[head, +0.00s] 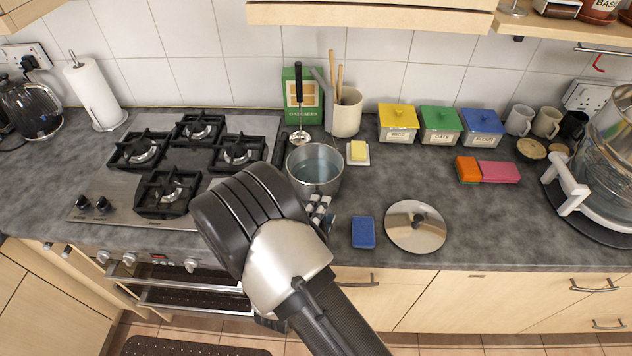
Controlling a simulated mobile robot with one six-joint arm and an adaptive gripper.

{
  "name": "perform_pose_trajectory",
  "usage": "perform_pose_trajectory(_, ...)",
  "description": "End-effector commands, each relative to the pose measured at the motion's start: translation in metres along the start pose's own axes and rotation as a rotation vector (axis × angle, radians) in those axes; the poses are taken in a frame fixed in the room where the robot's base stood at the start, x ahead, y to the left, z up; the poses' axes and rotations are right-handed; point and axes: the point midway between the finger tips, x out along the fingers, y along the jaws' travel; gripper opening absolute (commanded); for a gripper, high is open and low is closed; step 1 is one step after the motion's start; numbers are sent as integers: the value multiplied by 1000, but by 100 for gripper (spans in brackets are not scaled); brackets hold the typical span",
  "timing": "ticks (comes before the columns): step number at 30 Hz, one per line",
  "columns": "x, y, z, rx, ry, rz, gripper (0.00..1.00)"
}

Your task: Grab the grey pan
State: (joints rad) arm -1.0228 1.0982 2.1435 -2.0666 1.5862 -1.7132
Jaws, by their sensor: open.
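The grey pan (316,166) is a round metal pot standing upright on the dark worktop, right of the hob. Its inside looks bluish grey. A dark handle-like part shows at its left, partly hidden by my arm. My gripper (318,211) is just in front of the pan, at its near side. Only some of its light and dark finger parts show past my black wrist, and the rest is hidden. It is open, with nothing seen held in it. I cannot tell whether it touches the pan.
A gas hob (190,165) lies left. A ladle (299,105), green box (303,88), utensil pot (346,113) and butter dish (358,153) are behind the pan. A blue sponge (363,232) and metal lid (416,227) lie right. The worktop farther right of the pan has clear room.

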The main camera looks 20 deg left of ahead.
Motion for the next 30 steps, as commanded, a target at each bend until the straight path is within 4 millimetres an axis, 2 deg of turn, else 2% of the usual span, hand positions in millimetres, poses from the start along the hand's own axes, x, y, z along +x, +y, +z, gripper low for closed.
perform_pose_trajectory(5,0,0,0,0,0,0,44)
perform_pose_trajectory(24,0,0,0,0,0,1,1)
perform_pose_trajectory(30,0,0,0,0,0,1,0)
